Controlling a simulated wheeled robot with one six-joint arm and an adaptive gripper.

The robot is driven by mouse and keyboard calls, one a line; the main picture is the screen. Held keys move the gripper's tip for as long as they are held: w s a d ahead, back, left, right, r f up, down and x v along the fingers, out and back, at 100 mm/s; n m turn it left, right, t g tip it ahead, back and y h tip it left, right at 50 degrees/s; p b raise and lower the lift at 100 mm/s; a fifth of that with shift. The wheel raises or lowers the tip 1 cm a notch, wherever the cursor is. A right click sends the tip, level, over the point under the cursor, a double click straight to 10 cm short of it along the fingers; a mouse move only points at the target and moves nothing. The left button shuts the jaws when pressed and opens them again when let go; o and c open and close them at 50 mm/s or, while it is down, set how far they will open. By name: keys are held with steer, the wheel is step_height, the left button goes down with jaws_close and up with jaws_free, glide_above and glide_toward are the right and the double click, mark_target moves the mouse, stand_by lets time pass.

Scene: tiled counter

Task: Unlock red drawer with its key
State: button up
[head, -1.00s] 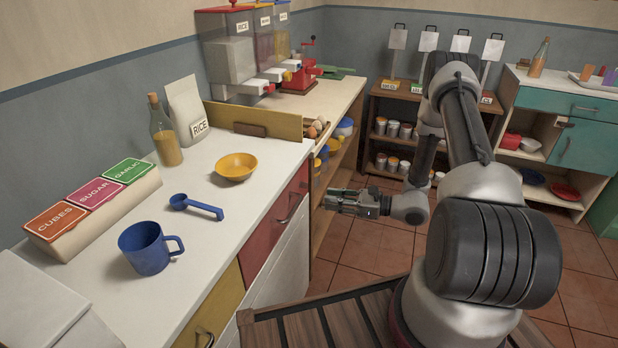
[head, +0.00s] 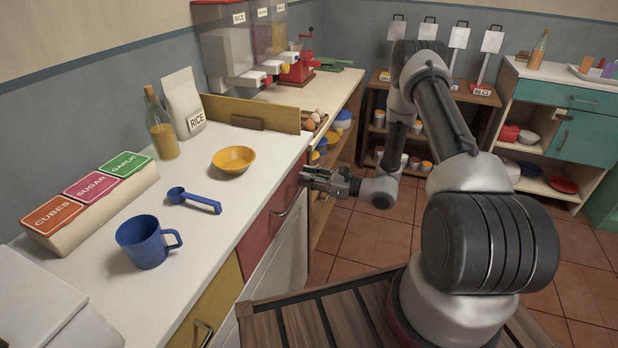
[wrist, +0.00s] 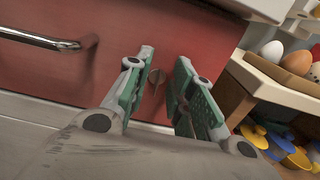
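The red drawer (head: 268,222) is shut in the front of the white counter; its red front also fills much of the wrist view (wrist: 200,30). Its metal bar handle (wrist: 40,40) is at the left in the wrist view. A small round metal piece with a slot or thin edge (wrist: 156,76), at the lock's place, shows between my fingertips; I cannot tell whether it is the bare lock or a key in it. My gripper (head: 312,177) is in front of the drawer's far end, its green-padded fingers (wrist: 163,68) apart. No key is clearly seen elsewhere.
A shelf unit (head: 347,165) with eggs (wrist: 283,55) and yellow and blue pots stands just right of the drawer. A blue mug (head: 143,242), blue scoop (head: 193,200) and yellow bowl (head: 234,161) are on the counter. The tiled floor (head: 375,237) is clear.

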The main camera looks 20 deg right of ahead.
jaws_close()
steer(key=shift+n, duration=0.3)
steer(key=n, duration=0.7)
steer(key=shift+s+a+f, duration=0.15)
steer(key=shift+s+a, duration=0.05)
steer(key=shift+s, duration=0.1)
steer(key=n, duration=0.5)
steer(key=shift+s+a+f+n, duration=0.1)
steer(key=shift+s+f+n, duration=0.1)
steer(key=shift+n, duration=0.2)
steer(key=shift+f+n, duration=0.15)
steer(key=shift+n, duration=0.95)
steer(key=shift+f+n, duration=0.1)
steer(key=shift+n, duration=1)
